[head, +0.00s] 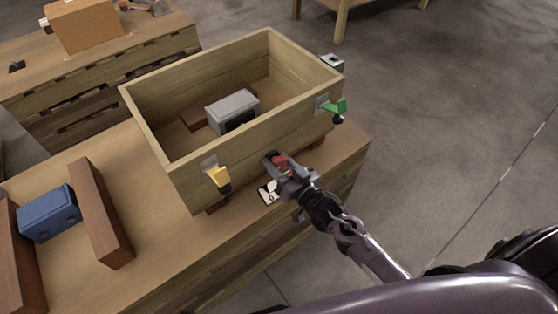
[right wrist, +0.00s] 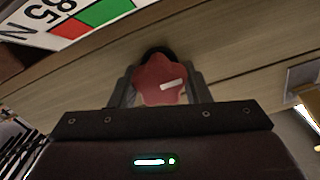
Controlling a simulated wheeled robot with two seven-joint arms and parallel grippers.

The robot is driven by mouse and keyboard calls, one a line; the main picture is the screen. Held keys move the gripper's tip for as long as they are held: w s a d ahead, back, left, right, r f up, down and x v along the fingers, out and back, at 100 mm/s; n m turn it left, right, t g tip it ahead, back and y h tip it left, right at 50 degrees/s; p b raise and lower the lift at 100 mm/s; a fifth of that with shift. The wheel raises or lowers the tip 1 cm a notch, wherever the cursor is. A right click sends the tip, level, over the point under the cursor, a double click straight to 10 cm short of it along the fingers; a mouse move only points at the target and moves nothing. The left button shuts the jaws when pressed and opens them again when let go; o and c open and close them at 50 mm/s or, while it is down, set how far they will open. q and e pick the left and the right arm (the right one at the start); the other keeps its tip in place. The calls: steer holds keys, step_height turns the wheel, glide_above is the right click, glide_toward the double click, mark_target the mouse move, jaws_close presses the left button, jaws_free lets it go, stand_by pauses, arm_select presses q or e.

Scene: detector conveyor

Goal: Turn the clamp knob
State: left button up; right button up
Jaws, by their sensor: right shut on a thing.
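The clamp knob (right wrist: 160,80) is red and lobed, with a short white mark on it, on the front wall of a wooden box. In the right wrist view my right gripper (right wrist: 158,88) has a finger on each side of it and is shut on it. In the head view the red knob (head: 280,161) shows partly, between the fingers of my right gripper (head: 277,163). The wooden box (head: 180,118) stands on a wooden table. My left gripper is not in view.
A yellow latch (head: 218,178) and a green latch (head: 334,107) sit on the box's front wall, either side of my gripper. A grey device (head: 235,106) lies inside the box. A blue block (head: 48,212) sits between brown bars on the table. A marked card (head: 268,192) is below the gripper.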

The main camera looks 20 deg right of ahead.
steer(key=m+p, duration=0.3)
steer(key=m, duration=0.2)
steer(key=shift+r+m, duration=0.1)
steer(key=shift+m, duration=0.2)
steer(key=m+p, duration=0.4)
steer(key=m, duration=0.2)
steer(key=shift+m, duration=0.8)
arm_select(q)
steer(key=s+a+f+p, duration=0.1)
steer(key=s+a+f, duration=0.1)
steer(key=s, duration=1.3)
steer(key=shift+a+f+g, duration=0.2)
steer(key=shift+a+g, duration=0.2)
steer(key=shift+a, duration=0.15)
arm_select(e)
steer(key=shift+f+m, duration=0.2)
steer(key=shift+m, duration=0.7)
steer(key=shift+d, duration=0.1)
steer(key=o, duration=1)
steer(key=shift+s, duration=0.1)
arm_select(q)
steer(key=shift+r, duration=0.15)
arm_select(e)
steer(key=v, duration=0.7)
steer(key=shift+s+d, duration=0.15)
steer(key=shift+s, duration=0.1)
